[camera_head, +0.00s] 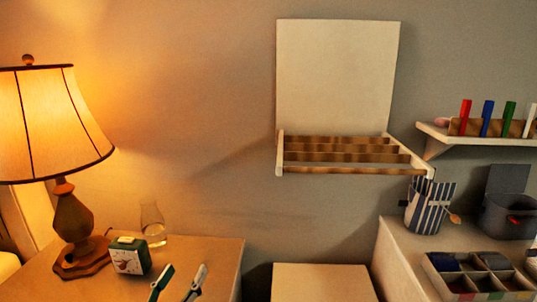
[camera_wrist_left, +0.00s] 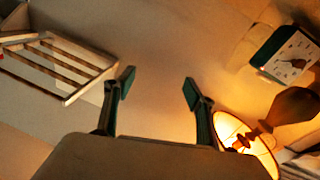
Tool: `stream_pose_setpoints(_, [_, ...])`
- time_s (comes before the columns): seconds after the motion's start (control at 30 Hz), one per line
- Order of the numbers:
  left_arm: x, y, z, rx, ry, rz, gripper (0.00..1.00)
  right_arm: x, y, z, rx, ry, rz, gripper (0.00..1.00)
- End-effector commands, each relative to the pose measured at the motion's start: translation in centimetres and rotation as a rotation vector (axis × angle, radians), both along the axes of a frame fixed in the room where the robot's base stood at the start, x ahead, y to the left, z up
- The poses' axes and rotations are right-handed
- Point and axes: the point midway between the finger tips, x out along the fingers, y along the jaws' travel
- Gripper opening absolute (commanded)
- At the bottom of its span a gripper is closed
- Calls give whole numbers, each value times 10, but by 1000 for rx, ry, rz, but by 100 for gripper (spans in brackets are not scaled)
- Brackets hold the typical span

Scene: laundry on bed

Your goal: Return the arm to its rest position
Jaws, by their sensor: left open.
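My left gripper (camera_head: 179,275) shows at the bottom of the head view, in front of the bedside table (camera_head: 215,257). Its two fingers are apart with nothing between them. In the left wrist view the same gripper (camera_wrist_left: 158,84) is open, with bare surface beyond its fingertips. My right gripper is in neither view.
A lit lamp (camera_head: 72,220), a green clock (camera_head: 130,257) and a glass carafe (camera_head: 153,225) stand on the table. A wall rack (camera_head: 340,75) hangs centrally. At right are a shelf (camera_head: 480,137), a striped bag (camera_head: 430,208), a grey bin (camera_head: 508,215) and a divided box (camera_head: 480,275).

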Motion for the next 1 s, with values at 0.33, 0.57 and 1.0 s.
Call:
stream_pose_setpoints(0.33, [-125,67,-158,677,581,24,55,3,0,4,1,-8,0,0])
stream_pose_setpoints(0.57, [-190,112,-190,923,805,23,55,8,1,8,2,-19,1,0])
stream_pose_setpoints(1.0, [-270,164,-208,1184,1053,6,55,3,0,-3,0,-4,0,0])
